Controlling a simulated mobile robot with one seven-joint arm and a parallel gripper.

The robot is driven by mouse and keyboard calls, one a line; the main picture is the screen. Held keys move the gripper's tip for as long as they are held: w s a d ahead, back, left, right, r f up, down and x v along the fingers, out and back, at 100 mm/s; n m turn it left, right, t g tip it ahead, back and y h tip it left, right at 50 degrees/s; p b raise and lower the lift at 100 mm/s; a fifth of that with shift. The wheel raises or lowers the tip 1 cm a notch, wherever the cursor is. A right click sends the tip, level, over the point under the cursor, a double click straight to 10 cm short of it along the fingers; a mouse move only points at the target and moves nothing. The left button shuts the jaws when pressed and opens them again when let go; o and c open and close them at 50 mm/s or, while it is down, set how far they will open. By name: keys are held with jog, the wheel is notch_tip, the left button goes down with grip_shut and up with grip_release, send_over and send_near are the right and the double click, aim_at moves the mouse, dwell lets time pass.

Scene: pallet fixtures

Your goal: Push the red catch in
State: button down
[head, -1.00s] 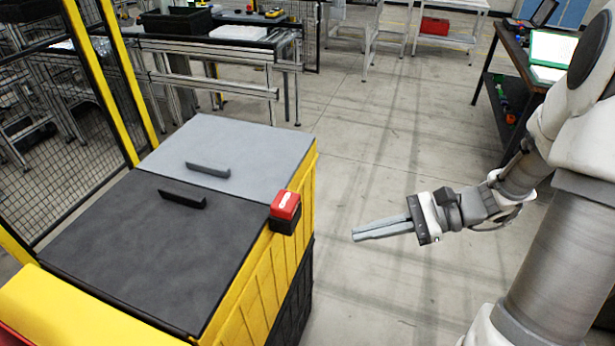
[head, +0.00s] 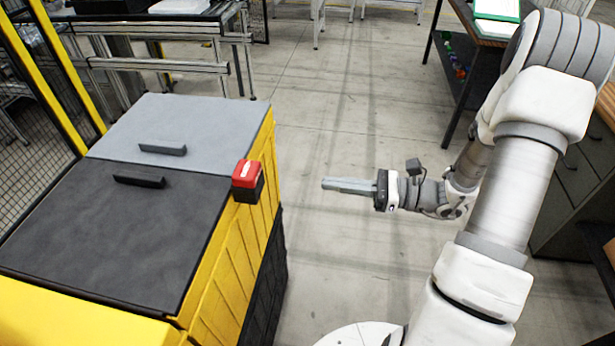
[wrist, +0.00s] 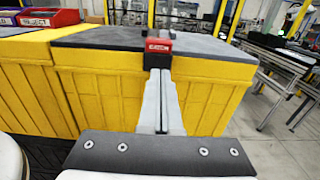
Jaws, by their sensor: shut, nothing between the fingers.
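The red catch (head: 246,174) sits on a black block at the right edge of the yellow bin (head: 220,290), where the dark lid and the grey lid meet. It has a pale mark on top. My gripper (head: 325,184) is shut and empty. It points left toward the catch, with a clear gap between them in the head view. The fingers (wrist: 157,75) cover the part of the bin wall below the catch.
The dark lid (head: 110,230) and the grey lid (head: 200,125) each have a black handle. A yellow-framed mesh fence stands at the left. Red and blue bins (wrist: 50,18) show at the wrist view's upper left. The floor (head: 330,130) between bin and gripper is clear.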

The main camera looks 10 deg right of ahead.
jog(key=p, duration=0.2)
send_near(258, 174)
jog(key=x, duration=0.5)
jog(key=shift+w+a, duration=0.1)
jog(key=shift+a, duration=0.05)
jog(key=shift+x, duration=0.75)
jog(key=shift+f, duration=0.1)
jog(key=x, duration=0.3)
jog(key=shift+w+a, duration=0.15)
jog(key=shift+a, duration=0.1)
jog(key=shift+d, duration=0.15)
jog(key=shift+d, duration=0.2)
jog(key=b+v, duration=0.1)
jog(key=v, duration=1.2)
jog(key=shift+s+d+b, duration=0.25)
jog(key=shift+d+b, duration=0.05)
jog(key=shift+b, duration=0.1)
